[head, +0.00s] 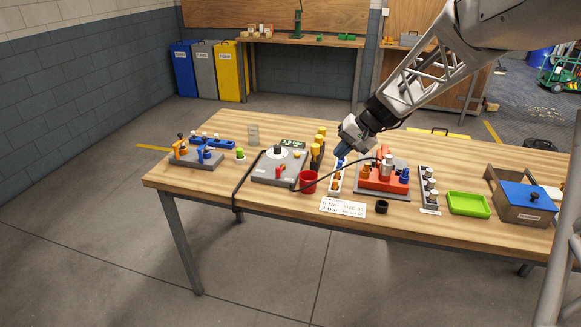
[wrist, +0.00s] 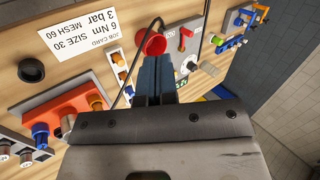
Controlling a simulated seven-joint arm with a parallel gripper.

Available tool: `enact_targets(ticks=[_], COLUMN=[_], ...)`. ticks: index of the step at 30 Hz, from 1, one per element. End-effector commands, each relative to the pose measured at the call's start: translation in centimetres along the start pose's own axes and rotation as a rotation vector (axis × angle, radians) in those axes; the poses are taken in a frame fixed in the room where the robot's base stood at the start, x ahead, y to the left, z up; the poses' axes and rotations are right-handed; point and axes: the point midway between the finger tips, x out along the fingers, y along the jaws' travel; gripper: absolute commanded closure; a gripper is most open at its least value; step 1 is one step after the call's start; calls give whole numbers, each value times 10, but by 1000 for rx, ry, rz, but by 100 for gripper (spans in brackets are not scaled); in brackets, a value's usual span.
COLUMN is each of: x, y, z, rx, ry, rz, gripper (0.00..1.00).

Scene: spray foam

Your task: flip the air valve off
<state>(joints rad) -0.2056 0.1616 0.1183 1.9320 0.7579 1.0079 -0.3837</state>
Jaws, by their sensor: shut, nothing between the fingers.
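A grey panel (head: 262,176) near the middle of the bench carries a black round knob (head: 277,151), a small green-lit display (head: 293,143) and a red lever (head: 281,172). The red lever looks like the air valve handle, but I cannot read its label or tell its setting. In the wrist view the panel (wrist: 178,27) is beyond my fingers, with the red lever (wrist: 186,33) on it. My gripper (head: 341,151) is shut and empty, above the bench to the right of the panel. Its blue fingers (wrist: 155,62) lie together and hide part of the scene.
A red cup (head: 308,181) stands just right of the panel, with a black hose nearby. A white strip (head: 336,180) with small parts and a red block fixture (head: 383,178) stand further right. A job card (head: 342,207) lies in front.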

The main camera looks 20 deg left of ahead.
Motion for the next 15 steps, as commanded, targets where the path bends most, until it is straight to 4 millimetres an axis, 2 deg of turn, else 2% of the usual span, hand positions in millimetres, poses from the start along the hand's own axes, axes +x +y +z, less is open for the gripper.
enact_targets(ticks=[15], x=[80], y=[-13], z=[-78], rx=[1], ry=[-25], rz=[-121], gripper=[100])
